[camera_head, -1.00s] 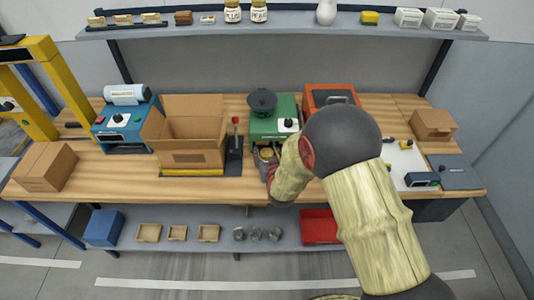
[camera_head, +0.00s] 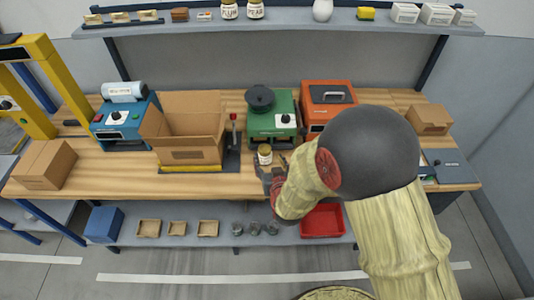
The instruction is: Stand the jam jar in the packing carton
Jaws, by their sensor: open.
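A small jam jar (camera_head: 265,154) with a pale lid stands upright on the wooden bench, in front of the green machine. My gripper (camera_head: 271,170) is open at the near side of the jar, with dark fingers by its lower part. I cannot tell whether they touch it. My arm hides part of the gripper. The packing carton (camera_head: 188,156) stands open on the bench to the left of the jar, its flaps raised. What is inside the carton does not show clearly.
A lever with a red knob (camera_head: 233,118) stands between carton and jar. The green machine (camera_head: 271,122) and an orange machine (camera_head: 326,97) are behind. A closed carton (camera_head: 44,165) lies at the left. Two labelled jars (camera_head: 242,10) stand on the upper shelf.

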